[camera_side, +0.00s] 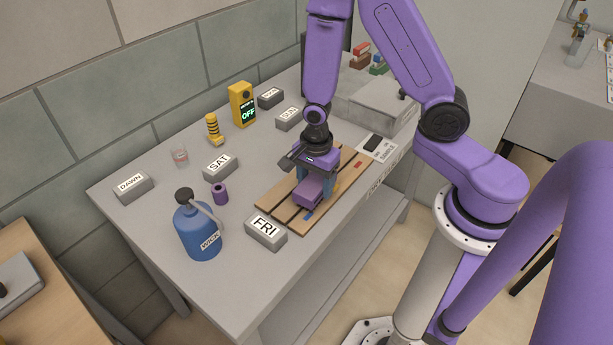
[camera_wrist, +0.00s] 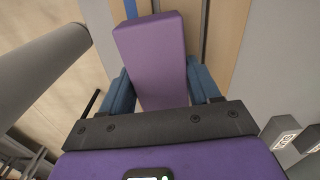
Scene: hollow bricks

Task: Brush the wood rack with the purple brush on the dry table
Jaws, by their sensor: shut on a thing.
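The purple brush (camera_side: 307,195) is a plain block gripped between the blue fingers of my gripper (camera_side: 314,188). In the wrist view the purple brush (camera_wrist: 152,55) stands out beyond the fingers, one on each side of it. The wood rack (camera_side: 279,203), made of long slats with dark gaps, lies on the grey table (camera_side: 160,220). The brush is over the middle of the rack; I cannot tell whether it touches the slats. Its underside is hidden. A red and a blue mark show on the rack. Part of the rack is hidden behind my gripper.
The FRI brick (camera_side: 266,233) sits by the rack's near end. The SAT brick (camera_side: 220,166), a small purple cylinder (camera_side: 220,194) and a blue bottle (camera_side: 198,235) stand to the left. A yellow meter reading OFF (camera_side: 242,104) stands behind.

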